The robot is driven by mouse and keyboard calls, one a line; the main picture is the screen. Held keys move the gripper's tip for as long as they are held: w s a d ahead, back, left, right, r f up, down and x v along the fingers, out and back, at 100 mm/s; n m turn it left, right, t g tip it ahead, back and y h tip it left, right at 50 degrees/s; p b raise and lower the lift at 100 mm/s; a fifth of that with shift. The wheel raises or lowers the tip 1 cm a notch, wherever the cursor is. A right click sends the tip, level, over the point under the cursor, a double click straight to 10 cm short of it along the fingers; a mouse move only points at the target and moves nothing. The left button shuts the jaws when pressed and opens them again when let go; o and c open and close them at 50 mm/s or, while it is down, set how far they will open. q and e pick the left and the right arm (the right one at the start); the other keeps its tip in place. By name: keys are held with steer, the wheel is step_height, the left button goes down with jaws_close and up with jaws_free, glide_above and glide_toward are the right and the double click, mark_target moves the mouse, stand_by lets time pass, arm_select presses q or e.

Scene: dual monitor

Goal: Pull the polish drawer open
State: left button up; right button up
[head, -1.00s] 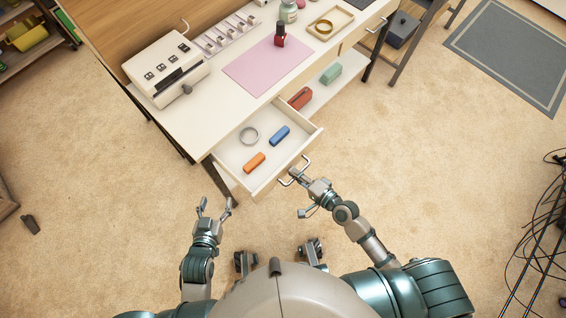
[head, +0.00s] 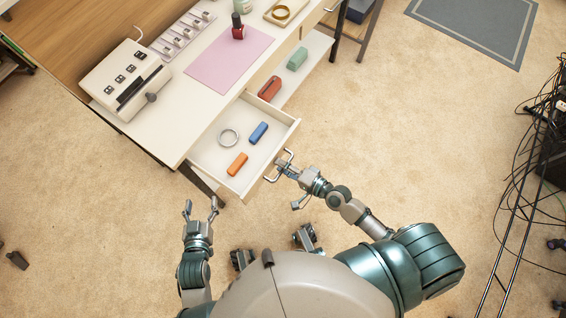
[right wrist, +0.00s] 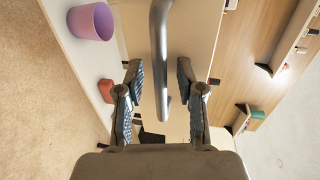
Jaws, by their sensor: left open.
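The drawer (head: 204,155) under the near end of the white desk is pulled out. It holds a grey ring (head: 228,138), a blue block (head: 258,133) and an orange block (head: 237,164). My right gripper (head: 285,167) is at the bar handle (head: 273,180) on the drawer front. In the right wrist view the handle bar (right wrist: 160,55) runs between the open fingers (right wrist: 160,85), with a gap on both sides. My left gripper (head: 201,208) is open and empty, below the drawer's left front corner and apart from it.
The desk top (head: 195,118) carries a white device (head: 128,80), a pink mat (head: 226,62) and a red bottle (head: 238,30). Red (head: 270,88) and green (head: 297,58) items lie on a lower shelf. Cables (head: 530,150) hang at the right. The carpet (head: 400,130) is clear between.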

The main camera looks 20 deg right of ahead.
steer(key=shift+s+a, duration=0.15)
steer(key=shift+s, duration=0.05)
steer(key=shift+s+r, duration=0.1)
steer(key=shift+s, duration=0.2)
steer(key=v, duration=1.1)
steer(key=shift+d, duration=0.35)
steer(key=shift+w+d, duration=0.1)
steer(key=shift+d, duration=0.05)
